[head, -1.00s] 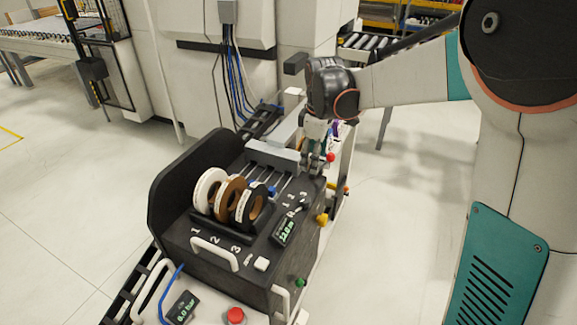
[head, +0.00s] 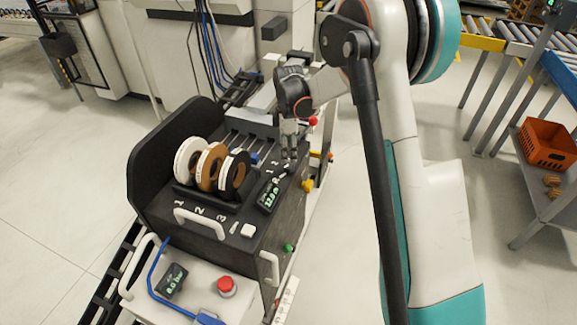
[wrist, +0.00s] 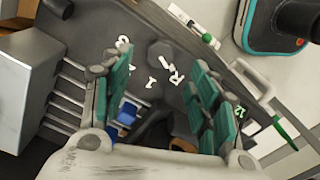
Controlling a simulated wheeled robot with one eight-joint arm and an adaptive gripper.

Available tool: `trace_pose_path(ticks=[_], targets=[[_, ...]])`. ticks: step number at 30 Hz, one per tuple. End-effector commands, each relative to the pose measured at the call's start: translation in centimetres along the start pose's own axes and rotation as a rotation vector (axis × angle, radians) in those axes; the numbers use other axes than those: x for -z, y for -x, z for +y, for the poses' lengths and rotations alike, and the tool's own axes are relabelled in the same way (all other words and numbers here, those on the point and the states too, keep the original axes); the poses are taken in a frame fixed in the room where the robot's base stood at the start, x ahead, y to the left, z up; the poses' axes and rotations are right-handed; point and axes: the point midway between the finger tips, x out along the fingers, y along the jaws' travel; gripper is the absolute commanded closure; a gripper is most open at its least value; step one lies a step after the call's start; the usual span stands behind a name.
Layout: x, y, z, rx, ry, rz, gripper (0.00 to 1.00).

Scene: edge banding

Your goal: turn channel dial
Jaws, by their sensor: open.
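My gripper (head: 289,155) hangs fingers-down over the far right part of the black machine top, by the white numerals. In the wrist view its two green-padded fingers (wrist: 163,98) are apart with nothing between them. A dark rounded knob (wrist: 160,52), which looks like the channel dial, sits beyond the fingertips with white characters around it, among them 1 and R. In the head view the dial is not clearly distinguishable beside the fingers and numerals.
Three tape reels (head: 188,163), white, brown and black-edged, stand left of my gripper. A small lit display (head: 268,196) and a yellow knob (head: 308,185) lie nearer. A red button (head: 226,286) is at the front. An orange crate (head: 545,146) sits on a shelf at right.

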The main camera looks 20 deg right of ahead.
Motion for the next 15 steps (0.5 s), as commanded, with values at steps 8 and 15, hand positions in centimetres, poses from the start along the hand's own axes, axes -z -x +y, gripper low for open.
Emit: trace_pose_path(ticks=[8,15], targets=[[0.0,-4.9,0.0,0.0,-0.001,0.0,0.46],[0.0,-6.4,0.0,0.0,-0.001,0.0,0.46]])
